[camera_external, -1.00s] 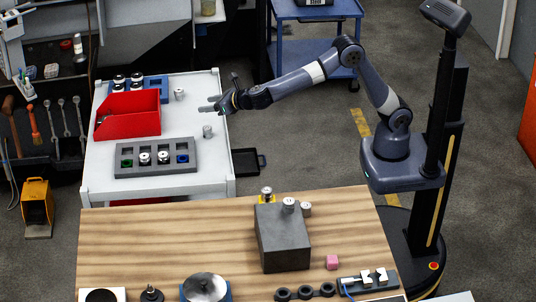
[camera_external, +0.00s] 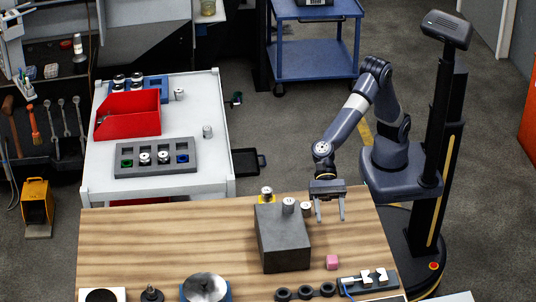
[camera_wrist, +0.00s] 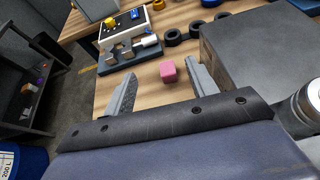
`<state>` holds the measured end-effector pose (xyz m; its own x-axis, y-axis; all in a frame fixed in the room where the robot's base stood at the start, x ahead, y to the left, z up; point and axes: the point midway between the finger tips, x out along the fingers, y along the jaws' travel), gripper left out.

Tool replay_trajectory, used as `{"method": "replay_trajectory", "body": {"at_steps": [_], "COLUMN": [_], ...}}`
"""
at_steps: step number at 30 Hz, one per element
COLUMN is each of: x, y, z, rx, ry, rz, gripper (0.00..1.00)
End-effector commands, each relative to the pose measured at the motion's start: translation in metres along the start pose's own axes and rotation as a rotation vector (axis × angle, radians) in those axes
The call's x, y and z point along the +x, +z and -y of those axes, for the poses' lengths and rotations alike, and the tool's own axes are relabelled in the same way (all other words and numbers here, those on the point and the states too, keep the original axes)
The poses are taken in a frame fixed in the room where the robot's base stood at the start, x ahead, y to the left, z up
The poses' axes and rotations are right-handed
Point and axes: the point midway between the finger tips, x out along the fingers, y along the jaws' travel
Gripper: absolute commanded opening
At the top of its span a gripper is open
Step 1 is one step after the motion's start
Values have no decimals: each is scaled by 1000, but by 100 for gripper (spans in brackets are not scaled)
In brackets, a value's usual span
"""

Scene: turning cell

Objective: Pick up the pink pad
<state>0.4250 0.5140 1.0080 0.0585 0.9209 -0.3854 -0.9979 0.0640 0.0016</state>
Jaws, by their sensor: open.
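The pink pad (camera_external: 332,262) is a small pink block lying on the wooden bench top (camera_external: 150,240), right of the dark grey block. It also shows in the wrist view (camera_wrist: 168,72), between the two fingers but farther off and apart from them. My gripper (camera_external: 329,219) is open and empty, pointing down above the bench behind the pink pad in the outside view. Its two fingers also show in the wrist view (camera_wrist: 160,85).
A large dark grey block (camera_external: 283,240) with metal cylinders by its top stands left of my gripper. A fixture board (camera_external: 367,281) and several black rings (camera_external: 305,292) lie near the pad. A white cart (camera_external: 215,160) carries a red bin (camera_external: 130,114).

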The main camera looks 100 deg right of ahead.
Motion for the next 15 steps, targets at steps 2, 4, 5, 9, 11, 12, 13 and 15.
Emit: {"method": "replay_trajectory", "body": {"at_steps": [2,4,5,9,11,12,13,15], "x": [10,16,18,27,34,40,45,56], "y": [-24,-38,-43,-55,-56,-56,-56,-56], "z": [1,1,1,2,2,1,1,1], "rx": [6,4,3,0,-1,-1,-1,0], "ry": [-1,-3,-3,-4,-4,-3,-2,-4], "rz": [-3,-2,-1,2,2,2,3,2], "gripper": [55,55,55,55,55,55,55,55]}}
